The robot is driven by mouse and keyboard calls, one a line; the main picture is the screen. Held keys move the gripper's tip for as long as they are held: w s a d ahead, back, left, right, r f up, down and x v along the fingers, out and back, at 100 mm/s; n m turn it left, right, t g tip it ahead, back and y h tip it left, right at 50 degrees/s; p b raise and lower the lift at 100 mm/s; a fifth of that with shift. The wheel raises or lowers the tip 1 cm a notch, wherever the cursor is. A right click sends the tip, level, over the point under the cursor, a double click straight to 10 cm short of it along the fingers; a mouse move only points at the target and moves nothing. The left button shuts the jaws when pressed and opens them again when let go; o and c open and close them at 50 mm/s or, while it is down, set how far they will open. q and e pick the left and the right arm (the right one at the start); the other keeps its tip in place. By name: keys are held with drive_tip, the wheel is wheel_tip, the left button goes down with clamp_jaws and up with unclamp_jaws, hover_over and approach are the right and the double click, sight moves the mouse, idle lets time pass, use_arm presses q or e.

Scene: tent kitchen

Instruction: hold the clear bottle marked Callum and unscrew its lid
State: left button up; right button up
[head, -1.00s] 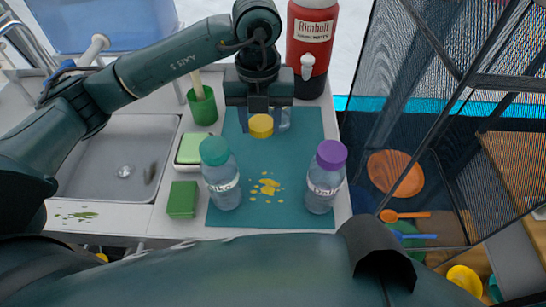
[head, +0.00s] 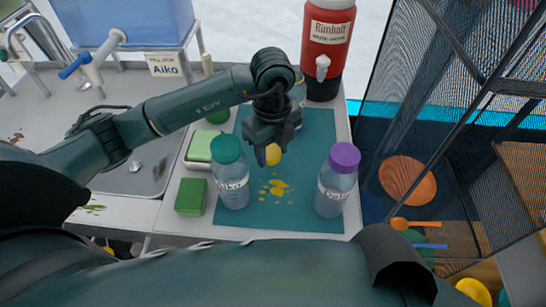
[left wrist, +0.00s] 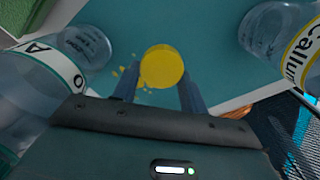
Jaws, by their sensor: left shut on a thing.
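My left gripper (head: 270,150) is shut on a yellow lid (head: 273,155), held over the teal mat. The lid also shows between the fingers in the left wrist view (left wrist: 162,67). The clear bottle marked Callum (left wrist: 302,48), with a yellow-edged label, is at the right of that view, apart from the gripper. In the head view a clear bottle (head: 298,92) shows partly behind my left arm; its label is hidden there. My right gripper is not in view.
A green-lidded bottle (head: 231,180) and a purple-lidded bottle (head: 337,183) stand on the teal mat (head: 300,222), with yellow spots (head: 273,190) between them. A green block (head: 191,197) lies left. A red dispenser (head: 328,45) stands behind. A dark mesh wall rises right.

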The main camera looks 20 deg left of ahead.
sight(272, 154)
use_arm(q)
wheel_tip(272, 154, down, 3)
drive_tip(key=shift+f, duration=0.3)
drive_tip(key=shift+f, duration=0.1)
drive_tip(key=o, duration=1.1)
